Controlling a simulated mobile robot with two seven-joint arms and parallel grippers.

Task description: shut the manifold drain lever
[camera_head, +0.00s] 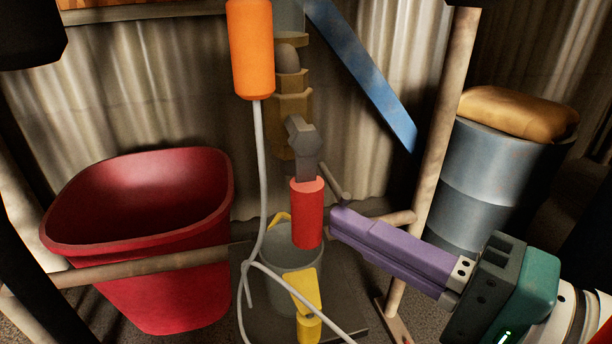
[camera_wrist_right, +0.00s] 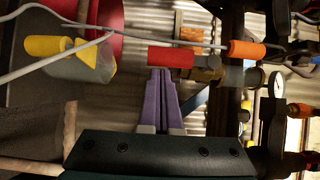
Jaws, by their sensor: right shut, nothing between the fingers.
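A lever with a red grip (camera_head: 307,213) hangs down from a grey hex fitting below the brass valve (camera_head: 292,105), in the middle of the head view. In the right wrist view the red grip (camera_wrist_right: 170,57) lies across the picture, joined to brass fittings (camera_wrist_right: 208,70). I take this as the drain lever. My right gripper (camera_head: 338,220), with purple fingers, is shut and empty just right of the red grip. In the right wrist view its fingertips (camera_wrist_right: 160,75) are close below the grip; contact is unclear. My left gripper is not in view.
A grey bucket (camera_head: 283,262) with a yellow part (camera_head: 306,290) stands below the lever. An orange grip (camera_head: 251,50) with a pale cord hangs above. A gauge (camera_wrist_right: 278,85) shows.

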